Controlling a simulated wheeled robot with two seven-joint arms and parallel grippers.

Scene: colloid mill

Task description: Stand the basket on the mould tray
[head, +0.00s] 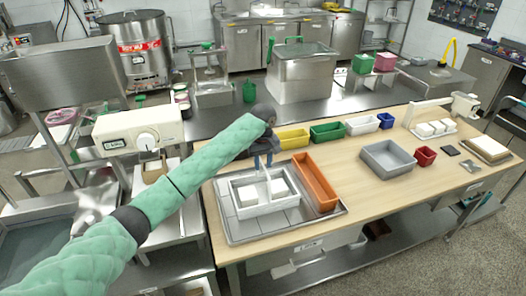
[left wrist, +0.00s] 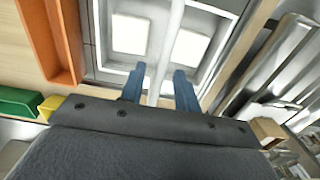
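A white basket (head: 240,211) with a raised handle (head: 267,183) and two white blocks inside stands on a flat grey metal tray (head: 238,232) on the wooden table. I take this metal tray to be the mould tray. My left gripper (head: 263,164) is directly above the basket, pointing down at its handle. In the left wrist view its two blue fingers (left wrist: 160,80) are apart on either side of the white handle bar (left wrist: 172,30), with narrow gaps showing. The basket's blocks (left wrist: 130,34) lie below. My right gripper is not in view.
An orange bin (head: 316,182) stands right beside the basket. Yellow (head: 292,139), green (head: 327,131) and white (head: 362,125) bins line the table's back edge. A grey bin (head: 387,160) and a small red bin (head: 425,156) stand to the right. The table's front right is clear.

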